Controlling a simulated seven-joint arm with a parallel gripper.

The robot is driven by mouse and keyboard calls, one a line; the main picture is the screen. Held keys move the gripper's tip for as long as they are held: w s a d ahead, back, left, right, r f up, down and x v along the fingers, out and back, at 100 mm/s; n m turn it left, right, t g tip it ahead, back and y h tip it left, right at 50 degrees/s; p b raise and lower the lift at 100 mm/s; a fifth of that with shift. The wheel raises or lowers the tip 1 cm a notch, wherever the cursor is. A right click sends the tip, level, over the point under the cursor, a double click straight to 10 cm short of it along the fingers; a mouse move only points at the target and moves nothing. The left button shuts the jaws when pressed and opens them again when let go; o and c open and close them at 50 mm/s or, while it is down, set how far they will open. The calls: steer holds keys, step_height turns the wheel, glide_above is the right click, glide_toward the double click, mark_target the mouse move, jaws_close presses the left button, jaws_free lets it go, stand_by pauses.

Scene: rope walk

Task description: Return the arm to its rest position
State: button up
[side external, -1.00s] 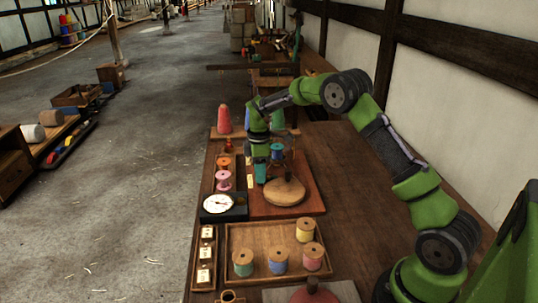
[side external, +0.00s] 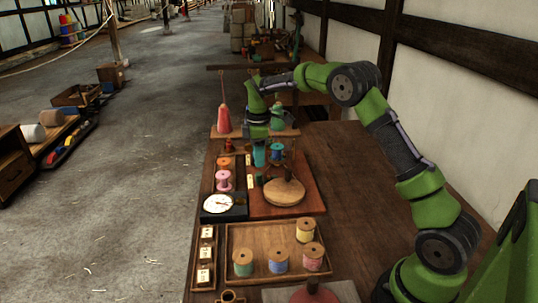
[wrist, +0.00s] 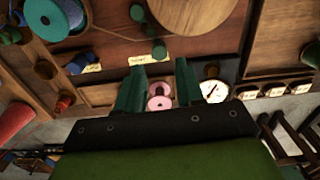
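My green arm bends over the workbench, and my gripper (side external: 260,156) points down above the far part of the red-brown board (side external: 311,201). In the wrist view my gripper (wrist: 158,88) has its two teal fingers well apart with nothing held between them. A pink spool (wrist: 160,103) shows beyond the gap, lower down on the bench. A teal spool (side external: 277,152) stands near my gripper in the side view, apart from the fingers as far as I can tell. A round wooden disc (side external: 284,192) with a post sits on the board.
A tray (side external: 236,233) with several spools is in front. The bench's right side (side external: 355,180) is clear.

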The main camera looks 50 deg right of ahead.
steer(key=shift+w+m, duration=0.1)
steer(key=shift+m, duration=0.3)
steer(key=s+a+r+m+t, duration=0.2)
steer(key=s+a+r+m, duration=0.2)
steer(key=s, duration=0.5)
steer(key=s+a+r+m+t+y, duration=0.1)
steer(key=s+a+r+m, duration=0.3)
steer(key=s, duration=0.6)
steer(key=s+a+r+m+t+y, duration=0.1)
steer(key=s+a+r+m+t, duration=0.3)
steer(key=s, duration=0.5)
steer(key=shift+s+a+r+m, duration=0.4)
steer(key=shift+a+r, duration=0.6)
steer(key=shift+a, duration=0.35)
